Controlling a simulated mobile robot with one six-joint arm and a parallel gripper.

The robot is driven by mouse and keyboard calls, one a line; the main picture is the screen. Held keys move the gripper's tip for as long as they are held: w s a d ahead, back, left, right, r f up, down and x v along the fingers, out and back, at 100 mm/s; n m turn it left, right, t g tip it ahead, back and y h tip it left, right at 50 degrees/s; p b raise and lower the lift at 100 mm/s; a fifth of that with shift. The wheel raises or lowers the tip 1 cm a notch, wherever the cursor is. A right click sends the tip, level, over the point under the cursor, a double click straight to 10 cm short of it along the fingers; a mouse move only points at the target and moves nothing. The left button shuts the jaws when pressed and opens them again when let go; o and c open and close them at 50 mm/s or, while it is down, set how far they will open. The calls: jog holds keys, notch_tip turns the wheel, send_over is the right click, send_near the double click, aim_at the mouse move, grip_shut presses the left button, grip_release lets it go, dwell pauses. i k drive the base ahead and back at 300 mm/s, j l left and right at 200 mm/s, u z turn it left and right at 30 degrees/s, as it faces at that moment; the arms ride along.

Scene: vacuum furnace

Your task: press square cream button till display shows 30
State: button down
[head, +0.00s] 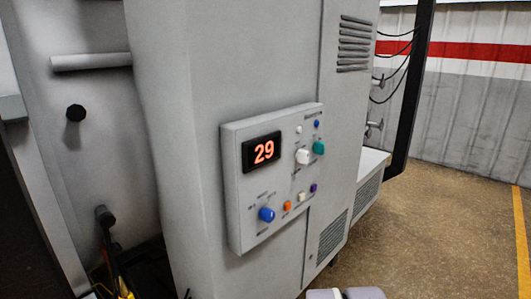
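The control panel (235,190) is a pale grey box on the front of the grey furnace cabinet. Its black display (262,151) shows 29 in red digits. The small square cream button (301,197) is in the lower row, between an orange button (287,206) and a purple button (313,188). Nothing covers the cream button, and nothing touches it. My gripper's fingers are not visible. Only pale rounded parts, seemingly of my arm, show at the bottom edge, below and right of the panel.
Also on the panel are a blue knob (266,214), a white knob (303,157), a teal knob (319,147), and small white and blue buttons at the top. A handle bar (91,61) sticks out at the left. Brown floor (440,220) is open at the right.

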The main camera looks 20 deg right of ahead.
aim_at(301, 196)
jog(key=i+z, duration=0.1)
jog(key=z, duration=0.3)
jog(key=i+l+z, duration=0.1)
jog(key=z, duration=0.35)
jog(key=i+z, duration=0.1)
jog(key=z, duration=0.3)
jog(key=i+z, duration=0.1)
jog(key=z, duration=0.35)
jog(key=j+z, duration=0.15)
jog(key=z, duration=0.25)
jog(key=i, duration=0.05)
